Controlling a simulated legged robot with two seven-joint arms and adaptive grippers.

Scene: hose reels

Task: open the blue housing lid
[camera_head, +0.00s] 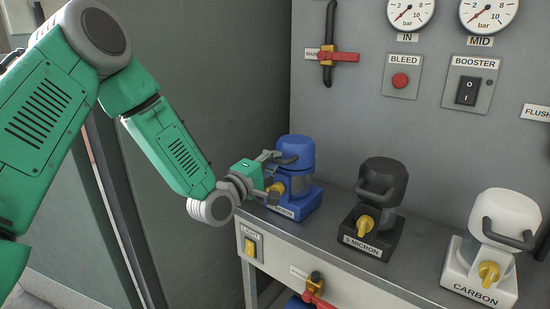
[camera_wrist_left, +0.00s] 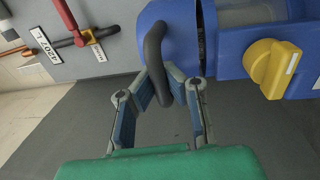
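The blue housing stands at the left end of the bench. Its rounded blue lid (camera_head: 295,147) has a dark curved handle (camera_head: 287,159), and a yellow knob (camera_head: 276,188) sits lower on the front. The lid appears seated on the housing. My left gripper (camera_head: 281,171) reaches it from the left. My right gripper is not in view.
A black housing (camera_head: 384,180) and a white housing (camera_head: 511,210) stand to the right on the grey bench. A panel with gauges and switches rises behind. A light switch (camera_head: 250,247) and a red-handled valve (camera_head: 314,286) are on the bench's front.

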